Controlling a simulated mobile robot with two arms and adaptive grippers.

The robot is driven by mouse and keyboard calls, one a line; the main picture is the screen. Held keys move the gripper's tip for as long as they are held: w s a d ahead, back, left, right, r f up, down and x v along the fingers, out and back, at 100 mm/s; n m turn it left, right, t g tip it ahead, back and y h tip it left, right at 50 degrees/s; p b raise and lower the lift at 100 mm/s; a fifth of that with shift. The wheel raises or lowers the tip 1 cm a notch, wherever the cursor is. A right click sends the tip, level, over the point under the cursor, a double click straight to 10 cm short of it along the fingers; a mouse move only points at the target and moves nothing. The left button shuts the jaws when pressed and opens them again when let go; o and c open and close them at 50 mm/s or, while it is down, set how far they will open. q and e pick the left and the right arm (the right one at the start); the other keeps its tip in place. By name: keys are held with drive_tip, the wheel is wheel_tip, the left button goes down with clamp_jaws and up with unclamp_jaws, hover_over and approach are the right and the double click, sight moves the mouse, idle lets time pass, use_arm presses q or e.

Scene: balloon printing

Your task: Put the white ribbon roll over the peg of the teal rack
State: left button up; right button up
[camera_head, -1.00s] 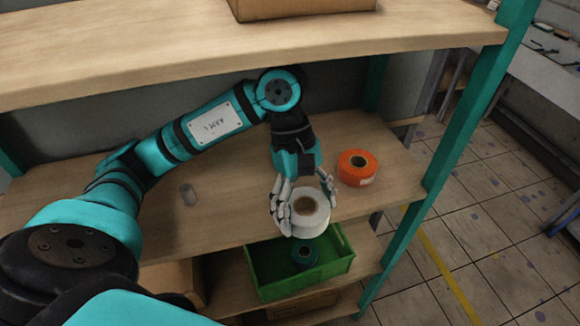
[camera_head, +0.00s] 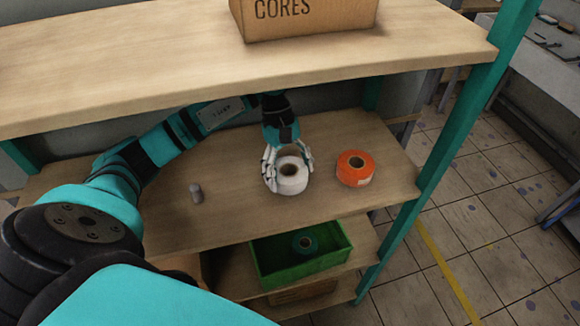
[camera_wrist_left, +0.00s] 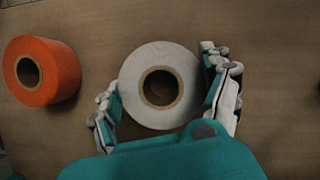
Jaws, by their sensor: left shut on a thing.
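The white ribbon roll (camera_head: 292,185) has a brown core and lies flat, hole upward, over the middle shelf of the teal rack (camera_head: 447,165). My left gripper (camera_head: 287,172) is shut on it, with fingers on both sides. In the left wrist view the white roll (camera_wrist_left: 183,65) sits between the fingers of the gripper (camera_wrist_left: 165,95), its core hole open. I cannot tell whether the roll touches the shelf. My right gripper is not in view.
An orange roll (camera_head: 355,177) lies on the shelf just right of the white roll; it also shows in the left wrist view (camera_wrist_left: 65,72). A cardboard box (camera_head: 300,22) stands on the upper shelf (camera_head: 150,65).

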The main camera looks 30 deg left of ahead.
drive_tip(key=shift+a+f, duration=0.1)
use_arm(q)
drive_tip(key=shift+f, duration=0.15)
drive_tip(key=o, duration=0.8)
drive_tip(key=shift+c, duration=0.2)
drive_tip(key=o, duration=0.4)
drive_tip(key=shift+c, duration=0.2)
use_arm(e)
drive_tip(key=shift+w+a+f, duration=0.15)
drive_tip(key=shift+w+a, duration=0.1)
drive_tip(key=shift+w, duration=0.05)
